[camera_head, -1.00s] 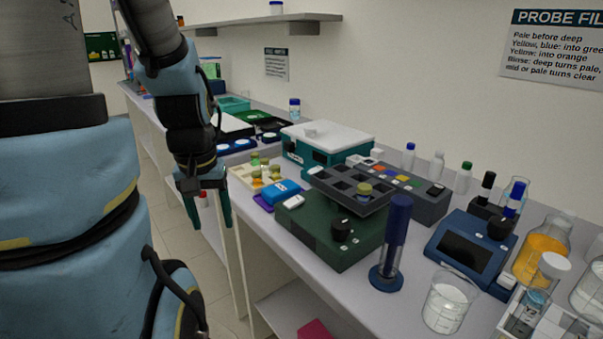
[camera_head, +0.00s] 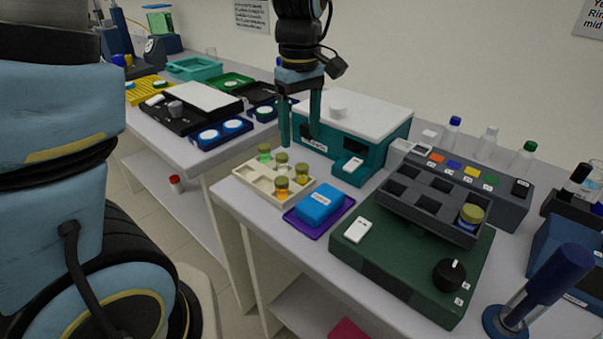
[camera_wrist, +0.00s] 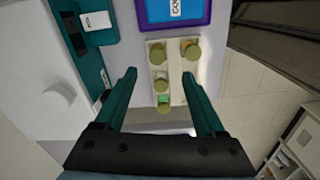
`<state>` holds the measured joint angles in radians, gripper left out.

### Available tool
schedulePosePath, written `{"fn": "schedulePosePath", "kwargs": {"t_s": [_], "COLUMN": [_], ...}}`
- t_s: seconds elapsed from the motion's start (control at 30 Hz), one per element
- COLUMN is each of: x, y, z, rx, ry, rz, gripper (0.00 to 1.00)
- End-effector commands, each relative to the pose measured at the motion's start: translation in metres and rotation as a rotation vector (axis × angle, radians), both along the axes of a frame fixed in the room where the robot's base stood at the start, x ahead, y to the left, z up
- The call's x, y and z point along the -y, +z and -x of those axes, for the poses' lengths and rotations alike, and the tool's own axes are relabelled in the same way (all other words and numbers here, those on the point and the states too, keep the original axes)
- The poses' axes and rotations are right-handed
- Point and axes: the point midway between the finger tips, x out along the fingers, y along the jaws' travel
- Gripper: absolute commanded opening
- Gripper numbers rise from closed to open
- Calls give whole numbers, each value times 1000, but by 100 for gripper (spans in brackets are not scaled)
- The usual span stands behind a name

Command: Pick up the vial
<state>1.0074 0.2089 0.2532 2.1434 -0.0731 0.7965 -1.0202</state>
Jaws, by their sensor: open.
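Several small vials with olive caps stand in a cream tray (camera_head: 258,185) on the bench. One has green contents (camera_head: 264,153), one orange (camera_head: 282,188), one yellowish (camera_head: 302,175), and one looks pale (camera_head: 281,163). Another olive-capped vial (camera_head: 471,217) sits in the grey rack on the green device. Which vial the task means is not clear. My gripper (camera_head: 300,140) is open and empty, pointing down above the tray's far end. In the wrist view, the green vial (camera_wrist: 163,108) and a second vial (camera_wrist: 159,85) appear between the open fingers (camera_wrist: 159,75), below them.
A teal box with a white lid (camera_head: 365,115) stands right of my gripper. The green device (camera_head: 410,270) is further right. A gap separates this bench from the left one.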

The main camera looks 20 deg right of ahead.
Motion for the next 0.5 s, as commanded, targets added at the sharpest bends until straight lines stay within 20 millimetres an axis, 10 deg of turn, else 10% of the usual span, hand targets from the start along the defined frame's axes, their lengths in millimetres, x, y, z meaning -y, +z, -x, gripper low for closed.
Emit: {"fn": "schedulePosePath", "kwargs": {"t_s": [0.5], "x": [1], "y": [-55], "z": [-1], "rx": [-2], "ry": [-1], "rz": [-3], "gripper": [72]}}
